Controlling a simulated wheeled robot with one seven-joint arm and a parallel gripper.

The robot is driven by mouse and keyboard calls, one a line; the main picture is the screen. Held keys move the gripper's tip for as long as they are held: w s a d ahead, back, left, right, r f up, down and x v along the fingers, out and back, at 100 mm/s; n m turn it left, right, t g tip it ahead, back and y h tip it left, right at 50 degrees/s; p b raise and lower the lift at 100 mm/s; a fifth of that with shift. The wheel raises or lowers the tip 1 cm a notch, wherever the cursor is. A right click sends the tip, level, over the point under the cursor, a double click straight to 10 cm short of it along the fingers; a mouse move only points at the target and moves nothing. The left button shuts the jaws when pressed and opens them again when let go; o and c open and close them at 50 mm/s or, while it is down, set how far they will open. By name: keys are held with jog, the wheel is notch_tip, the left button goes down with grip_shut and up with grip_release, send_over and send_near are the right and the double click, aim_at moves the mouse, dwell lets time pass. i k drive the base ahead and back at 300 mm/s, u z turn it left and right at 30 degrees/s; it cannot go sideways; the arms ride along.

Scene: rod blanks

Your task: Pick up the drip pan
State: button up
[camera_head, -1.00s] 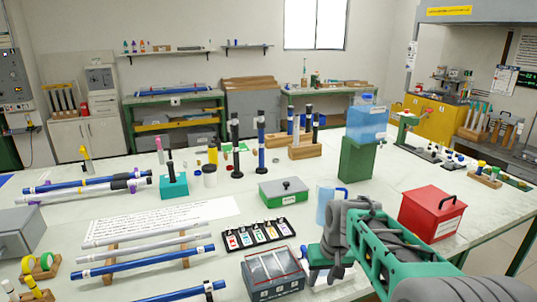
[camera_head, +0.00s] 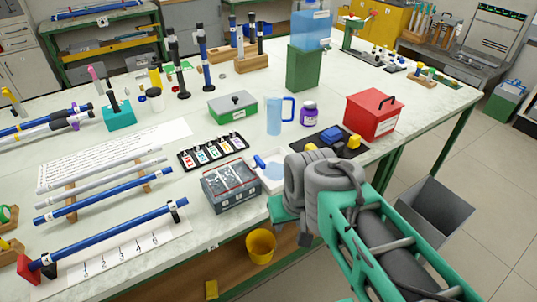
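No thing can be made out for certain as the drip pan. A pale, shallow square piece (camera_head: 272,178) with a bluish round patch lies near the table's front edge, partly hidden by my arm; it may be the pan. A small blue-handled item (camera_head: 259,161) lies at its left edge. My gripper (camera_head: 287,222) is at the green end of my arm, by the front edge and just right of the grey clear-lidded box (camera_head: 231,188). Its fingers cannot be made out, so its opening is unclear.
A black mat (camera_head: 318,145) with blue and yellow pieces, a red box (camera_head: 373,115), a purple-labelled jar (camera_head: 308,113) and a blue pitcher (camera_head: 275,117) stand behind my arm. A yellow bucket (camera_head: 261,246) is below the table; a grey bin (camera_head: 433,212) is at right.

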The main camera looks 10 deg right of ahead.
aim_at(272, 178)
jog(key=u, duration=2.6)
jog(key=k, duration=0.45)
jog(key=z, duration=1.5)
jog(key=i, duration=0.45)
jog(key=u, duration=0.05)
